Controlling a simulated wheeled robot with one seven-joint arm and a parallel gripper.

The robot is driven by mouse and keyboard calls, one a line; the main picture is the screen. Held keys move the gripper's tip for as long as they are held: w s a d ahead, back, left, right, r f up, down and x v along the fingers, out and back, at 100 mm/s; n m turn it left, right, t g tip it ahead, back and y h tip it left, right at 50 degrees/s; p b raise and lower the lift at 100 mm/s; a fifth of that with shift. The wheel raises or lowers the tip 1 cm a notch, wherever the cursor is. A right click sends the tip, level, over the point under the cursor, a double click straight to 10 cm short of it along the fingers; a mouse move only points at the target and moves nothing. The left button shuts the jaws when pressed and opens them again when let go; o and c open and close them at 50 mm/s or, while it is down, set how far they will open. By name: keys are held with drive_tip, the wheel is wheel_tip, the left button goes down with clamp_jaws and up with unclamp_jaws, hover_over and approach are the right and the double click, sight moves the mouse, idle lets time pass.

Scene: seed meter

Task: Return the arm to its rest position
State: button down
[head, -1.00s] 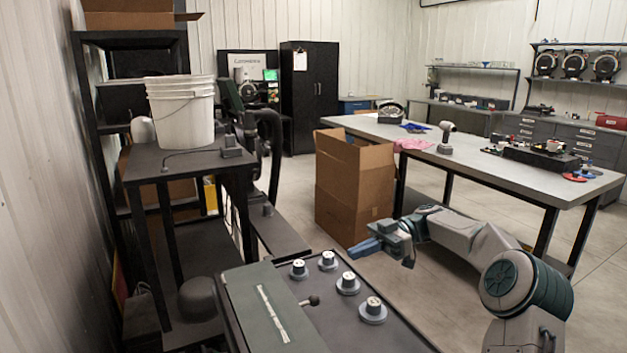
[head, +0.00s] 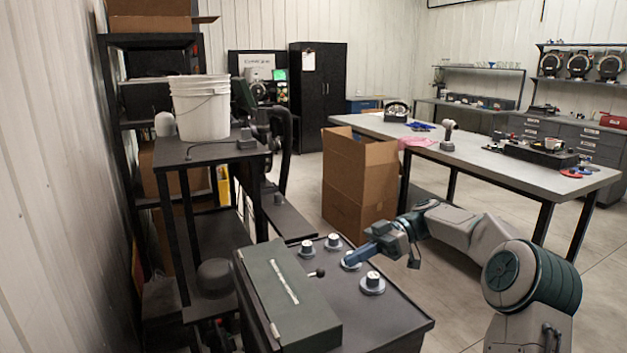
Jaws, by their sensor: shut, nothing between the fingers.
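My arm comes in from the lower right and reaches left, with its elbow bent. My gripper (head: 352,261) is shut and empty. In the picture it overlaps one of the grey knobs on the dark cabinet top (head: 375,321) and hides part of it; I cannot tell whether it touches. Other knobs show clear of the gripper: the back left knob (head: 307,248), the back knob (head: 333,241) and the front right knob (head: 372,283).
An open cardboard box (head: 360,180) stands behind my gripper, by the long workbench (head: 500,175). A bucket (head: 201,108) stands on a dark stand. Floor at right is clear.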

drive_tip(key=s+a+f+m+t+h+p, duration=0.1)
drive_tip(key=s+a+m+t+h+p, duration=0.2)
drive_tip(key=s+m+h, duration=0.55)
drive_tip(key=s+d+m+t+h, duration=0.2)
drive_tip(key=s+m, duration=0.4)
drive_tip(key=s, duration=0.4)
drive_tip(key=s+d+f+m+t+h+p, duration=0.1)
drive_tip(key=s+d+m+t+h, duration=0.2)
drive_tip(key=s, duration=0.7)
drive_tip(key=d+m+t, duration=0.1)
drive_tip(key=d+m, duration=0.1)
drive_tip(key=d, duration=0.1)
drive_tip(key=shift+s+d+m, duration=0.35)
